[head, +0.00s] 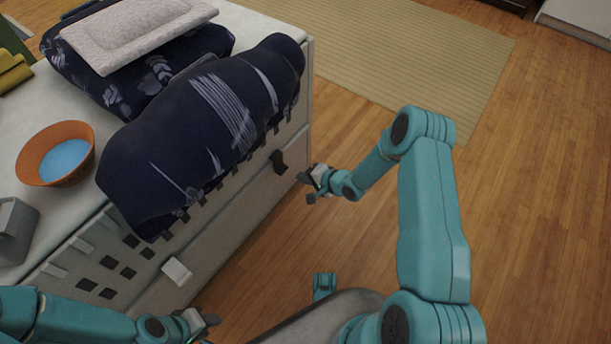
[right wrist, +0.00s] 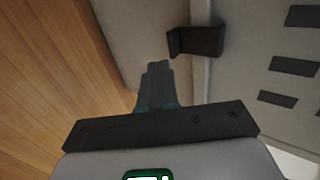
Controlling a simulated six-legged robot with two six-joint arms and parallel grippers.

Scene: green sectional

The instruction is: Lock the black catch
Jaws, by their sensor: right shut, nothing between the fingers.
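The black catch (head: 279,162) sits on the front of the white chest, near its far right end. In the right wrist view the black catch (right wrist: 197,41) is an angled dark piece at the seam between lid and body. My right gripper (head: 304,181) is just right of the catch in the head view, apart from it. In the right wrist view its fingers (right wrist: 157,70) are together and empty, with their tips below and left of the catch.
A white catch (head: 177,271) is on the chest front (head: 215,252). A dark blue patterned cloth (head: 215,125) hangs over the chest's front edge. An orange bowl (head: 33,165) and a grey box (head: 14,232) stand on top. Wooden floor (head: 330,235) is clear beside the chest.

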